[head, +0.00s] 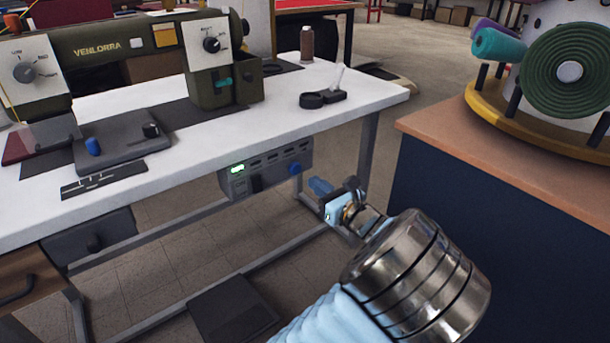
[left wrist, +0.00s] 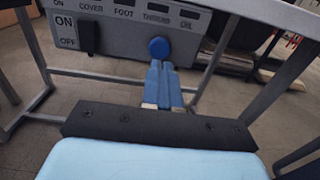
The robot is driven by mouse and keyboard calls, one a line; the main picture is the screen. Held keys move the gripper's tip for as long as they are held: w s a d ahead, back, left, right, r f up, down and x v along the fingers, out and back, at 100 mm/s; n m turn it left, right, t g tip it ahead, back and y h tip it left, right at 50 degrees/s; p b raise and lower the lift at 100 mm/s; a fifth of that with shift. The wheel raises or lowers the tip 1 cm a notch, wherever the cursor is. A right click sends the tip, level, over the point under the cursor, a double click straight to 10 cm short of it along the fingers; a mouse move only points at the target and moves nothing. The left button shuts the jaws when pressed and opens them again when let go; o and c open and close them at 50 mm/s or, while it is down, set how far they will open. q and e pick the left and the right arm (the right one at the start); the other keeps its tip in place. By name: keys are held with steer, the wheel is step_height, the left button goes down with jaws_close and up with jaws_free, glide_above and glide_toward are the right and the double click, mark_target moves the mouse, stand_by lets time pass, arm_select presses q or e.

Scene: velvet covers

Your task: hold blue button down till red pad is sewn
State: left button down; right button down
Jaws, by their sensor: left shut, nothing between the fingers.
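The blue button (head: 295,169) is a round knob at the right end of the grey control box (head: 262,177) under the sewing table. It also shows in the left wrist view (left wrist: 159,48), straight ahead of my fingertips. My left gripper (head: 319,186) has its blue fingers shut and empty, pointing at the button. The tips sit very close to it; I cannot tell whether they touch. A dark red flat pad (head: 18,148) lies at the left of the machine bed, by the sewing machine (head: 115,50). Its stitching cannot be made out. My right gripper is not in view.
The white table (head: 360,98) overhangs the box, with a metal leg (head: 366,150) to the right of the button. A dark blue cabinet (head: 480,210) with a wooden top stands at right. A dark foot pedal (head: 232,312) lies on the floor.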

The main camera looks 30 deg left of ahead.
arm_select(q)
steer(key=v, duration=0.7)
steer(key=shift+w+d+f, duration=0.1)
steer(key=shift+f, duration=0.05)
steer(key=s+a+f+n+g+h, duration=0.2)
steer(key=s+f+g+h, duration=0.25)
steer(key=f, duration=0.75)
steer(key=s+a+f+n+g+h, duration=0.1)
steer(key=s+f+n+g+h, duration=0.3)
steer(key=f, duration=0.9)
steer(key=s+d+f+n+g+h, duration=0.1)
steer(key=s+d+f+n+h, duration=0.35)
steer(key=s+f, duration=0.55)
steer(key=s+d+f+n+t+h, duration=0.1)
steer(key=d+f+n+t+h, duration=0.2)
steer(key=d+n+h, duration=0.4)
steer(key=d+n, duration=0.2)
steer(key=n, duration=0.5)
steer(key=shift+d+h, duration=0.4)
